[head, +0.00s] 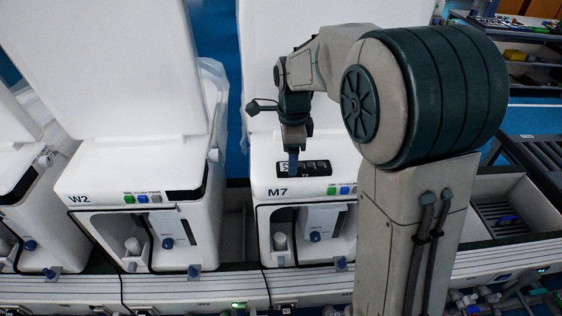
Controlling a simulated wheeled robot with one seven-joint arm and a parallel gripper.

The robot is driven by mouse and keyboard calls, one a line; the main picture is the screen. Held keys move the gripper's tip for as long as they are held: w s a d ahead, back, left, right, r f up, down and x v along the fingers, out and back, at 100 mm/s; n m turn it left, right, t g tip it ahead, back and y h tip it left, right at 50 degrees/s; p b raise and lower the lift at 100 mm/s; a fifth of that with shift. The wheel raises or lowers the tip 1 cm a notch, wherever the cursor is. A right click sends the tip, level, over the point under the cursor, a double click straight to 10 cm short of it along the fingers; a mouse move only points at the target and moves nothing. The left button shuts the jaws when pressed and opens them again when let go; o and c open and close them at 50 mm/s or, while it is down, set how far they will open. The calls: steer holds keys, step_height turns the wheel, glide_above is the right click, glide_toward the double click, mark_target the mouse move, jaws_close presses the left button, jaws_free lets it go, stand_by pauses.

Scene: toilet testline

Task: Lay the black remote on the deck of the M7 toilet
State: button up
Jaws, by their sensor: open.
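The M7 toilet (262,150) stands in the middle of the head view, its lid raised, with "M7" on its front edge. The black remote (318,168) lies flat on the M7 deck, just behind the label and the coloured buttons. A black-and-white patterned patch shows at its left end. My gripper (292,172) points down over the remote's left part, with its fingertips at or close to it. The gripper is open; the gap between the fingers is hard to see from here. Whether the fingers touch the remote cannot be told.
The W2 toilet (82,185) stands to the left with its lid up, and another toilet is partly visible beyond it. A grey rail (210,290) runs along the front. A dark slatted tray (505,215) is at the right, and a shelf (530,60) with small items is behind.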

step_height(320, 180, up, 9)
steer(key=s+d+f+n+t, duration=0.1)
steer(key=s+d+f+n, duration=0.1)
steer(key=s+n, duration=0.4)
steer(key=s+d+f+n+t, duration=0.1)
steer(key=s+d+f+n, duration=0.1)
steer(key=s+d+n, duration=0.3)
steer(key=s+d+f+n+t, duration=0.1)
steer(key=s+d+f+n, duration=0.1)
steer(key=s+d+n, duration=0.2)
steer(key=s+n, duration=0.3)
steer(key=s, duration=0.3)
steer(key=shift+s, duration=0.15)
